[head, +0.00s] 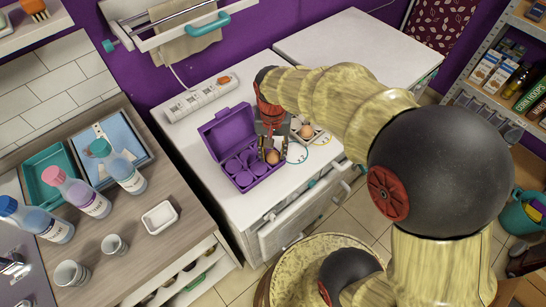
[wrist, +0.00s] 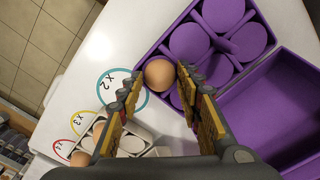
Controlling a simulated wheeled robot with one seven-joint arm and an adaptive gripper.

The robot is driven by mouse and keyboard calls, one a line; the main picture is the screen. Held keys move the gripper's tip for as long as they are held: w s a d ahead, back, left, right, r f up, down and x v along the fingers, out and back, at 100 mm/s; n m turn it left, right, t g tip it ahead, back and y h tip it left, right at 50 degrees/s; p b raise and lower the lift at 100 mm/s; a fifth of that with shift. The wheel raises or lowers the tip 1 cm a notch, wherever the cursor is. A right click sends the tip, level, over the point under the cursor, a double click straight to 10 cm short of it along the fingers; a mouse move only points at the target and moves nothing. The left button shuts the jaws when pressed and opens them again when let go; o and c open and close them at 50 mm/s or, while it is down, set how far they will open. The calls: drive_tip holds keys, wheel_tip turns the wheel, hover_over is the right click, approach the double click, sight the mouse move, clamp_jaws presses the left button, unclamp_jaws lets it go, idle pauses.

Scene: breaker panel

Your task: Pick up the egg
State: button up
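A brown egg (head: 273,157) sits at the corner cup of the open purple egg carton (head: 240,178) on the white counter. In the wrist view the egg (wrist: 160,73) lies at the carton's corner (wrist: 190,42), between and just beyond my fingertips. My gripper (wrist: 158,86) is open, with one finger on each side of the egg. I cannot tell whether either finger touches it. In the head view my gripper (head: 268,146) points down at the carton's right end and partly hides it. The other visible carton cups look empty.
A white tray (wrist: 160,152) with several eggs stands beside the carton, close to my left finger. Round labels marked X2 (wrist: 108,86), X3 and X4 lie on the counter. A power strip (head: 202,95) lies behind the carton. The front right of the counter is clear.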

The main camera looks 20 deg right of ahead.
drive_tip(key=shift+c, duration=1.2)
drive_tip(key=c, duration=0.5)
drive_tip(key=shift+r, duration=0.1)
drive_tip(key=shift+c, duration=0.2)
